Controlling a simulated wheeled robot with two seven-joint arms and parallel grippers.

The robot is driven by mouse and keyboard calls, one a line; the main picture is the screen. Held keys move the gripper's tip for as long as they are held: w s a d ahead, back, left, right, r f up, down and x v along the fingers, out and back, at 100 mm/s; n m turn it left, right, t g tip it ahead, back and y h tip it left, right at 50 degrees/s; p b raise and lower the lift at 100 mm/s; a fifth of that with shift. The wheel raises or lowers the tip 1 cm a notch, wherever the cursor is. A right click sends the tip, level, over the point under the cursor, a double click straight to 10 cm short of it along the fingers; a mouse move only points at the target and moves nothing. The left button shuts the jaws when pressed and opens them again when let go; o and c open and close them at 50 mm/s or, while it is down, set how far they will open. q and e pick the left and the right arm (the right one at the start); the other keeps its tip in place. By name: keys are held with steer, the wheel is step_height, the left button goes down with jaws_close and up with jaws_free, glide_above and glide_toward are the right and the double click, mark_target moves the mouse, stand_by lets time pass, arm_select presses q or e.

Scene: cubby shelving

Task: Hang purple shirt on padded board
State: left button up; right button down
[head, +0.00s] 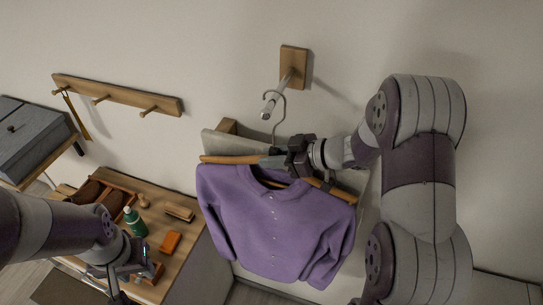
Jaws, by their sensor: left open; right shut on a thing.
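The purple shirt (275,225) hangs on a wooden hanger (228,159) in front of the wall, slightly tilted down to the right. My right gripper (285,160) is shut on the hanger near its middle, below the metal hook (276,118). The hook overlaps the end of a rod (284,92) on a wooden wall plate (294,62); I cannot tell whether it rests on the rod. The pale padded board (218,142) is behind the hanger, mostly hidden by the shirt. My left gripper (122,280) is open and low at the left, near the wooden table.
A wooden table (185,262) at the lower left holds a green bottle (135,221), an orange block (171,242) and a brush (179,212). A peg rail (120,95) and a grey box (30,137) are further left. The wall at upper right is bare.

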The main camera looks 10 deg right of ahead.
steer(key=shift+f, duration=0.4)
stand_by(0.5)
steer(key=c, duration=0.9)
jaws_free()
steer(key=shift+s+a, duration=0.1)
